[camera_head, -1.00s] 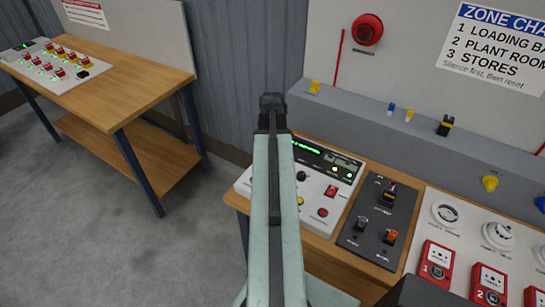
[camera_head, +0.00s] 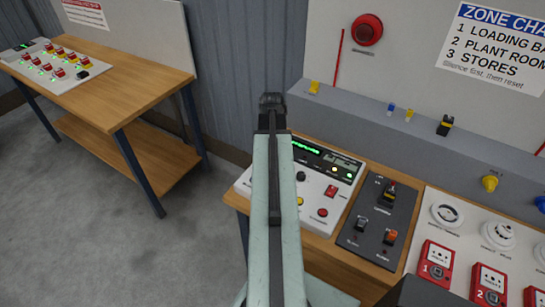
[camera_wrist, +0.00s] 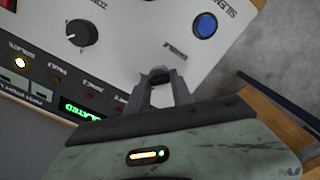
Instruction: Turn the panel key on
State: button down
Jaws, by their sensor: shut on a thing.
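The white control panel (camera_head: 318,212) sits on the wooden bench, partly hidden behind my arm in the head view. In the wrist view the panel (camera_wrist: 125,45) shows tilted, close up. My gripper (camera_wrist: 160,80) is shut on a small dark panel key (camera_wrist: 158,72) beside a label that seems to read "ENABLE". The fingers cover most of the key, so its angle is hard to tell. My gripper is hidden in the head view.
Near my gripper are a black knob (camera_wrist: 82,33), a blue button (camera_wrist: 205,25) and a partly covered green display (camera_wrist: 82,108). An amber lamp (camera_wrist: 20,62) is lit. A dark switch plate (camera_head: 378,222) and red call points (camera_head: 437,262) stand to the right.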

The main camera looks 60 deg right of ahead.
jog(key=shift+m, duration=1.3)
jog(key=c, duration=1.1)
grip_release()
notch_tip(320, 180, up, 8)
jog(key=p, duration=0.8)
jog(key=shift+f, duration=0.15)
jog(key=shift+w, duration=0.1)
